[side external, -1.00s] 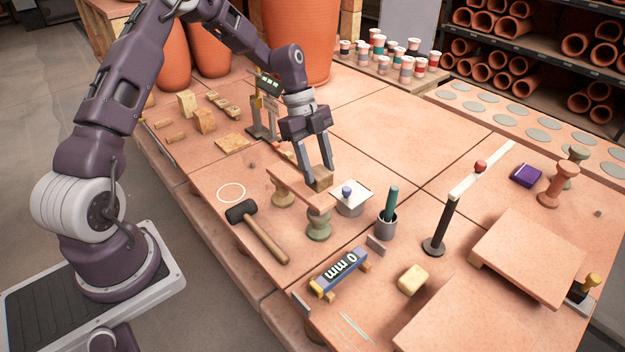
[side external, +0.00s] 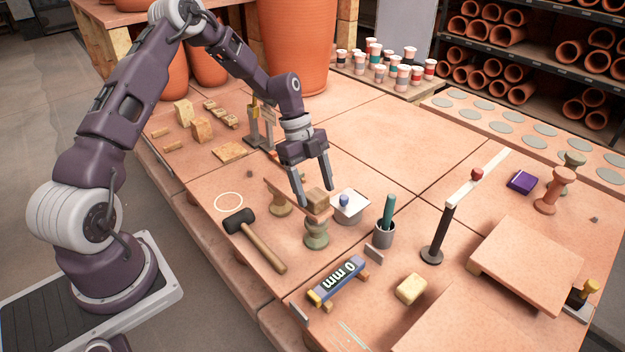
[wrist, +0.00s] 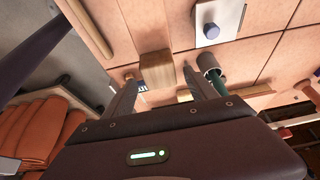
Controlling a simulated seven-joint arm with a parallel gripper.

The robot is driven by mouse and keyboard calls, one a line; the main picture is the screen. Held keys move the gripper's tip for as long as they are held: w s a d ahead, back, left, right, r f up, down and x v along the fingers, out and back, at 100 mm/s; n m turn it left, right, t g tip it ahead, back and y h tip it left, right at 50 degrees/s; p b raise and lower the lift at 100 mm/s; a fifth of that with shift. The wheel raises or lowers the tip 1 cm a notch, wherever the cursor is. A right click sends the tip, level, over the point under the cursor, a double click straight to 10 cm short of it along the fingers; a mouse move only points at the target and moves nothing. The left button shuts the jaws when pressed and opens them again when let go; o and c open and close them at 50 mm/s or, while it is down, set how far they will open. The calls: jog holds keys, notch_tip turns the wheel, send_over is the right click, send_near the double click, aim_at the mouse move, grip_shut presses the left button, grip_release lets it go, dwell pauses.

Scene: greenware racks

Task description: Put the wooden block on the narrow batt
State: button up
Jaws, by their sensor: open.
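The wooden block (side external: 317,201) sits on the near end of the narrow batt (side external: 281,188), a thin terracotta plank resting on two small pedestals. The block looks upright and flat on the plank, close to its end. My gripper (side external: 315,197) is open and low over that end, with one finger on each side of the block. In the wrist view the block (wrist: 157,70) lies in front of the gap between my fingers (wrist: 160,93), and the batt (wrist: 146,25) runs away beneath it. Whether a finger still touches the block is unclear.
A grey pot with a white lid and blue knob (side external: 349,207) stands close right of the batt's end. A cup with a green tool (side external: 384,232) stands further right.

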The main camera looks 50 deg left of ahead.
jog(key=v, duration=1.2)
jog(key=s+d+r+n+y, duration=0.3)
jog(key=s+d+r+n, duration=0.15)
jog(key=r, duration=0.35)
jog(key=s+d+r+n+t, duration=0.2)
jog(key=s+n, duration=0.2)
jog(key=s, duration=0.4)
jog(key=s+d+r+n+t+y, duration=0.1)
jog(key=s+d+r+n, duration=0.1)
jog(key=s+n, duration=0.3)
jog(key=s+d+r+n+t, duration=0.2)
jog(key=s+d+n, duration=0.1)
jog(key=s, duration=0.8)
jog(key=shift+d+n+t+y, duration=0.3)
jog(key=shift+d+n, duration=0.05)
jog(key=shift+n, duration=0.4)
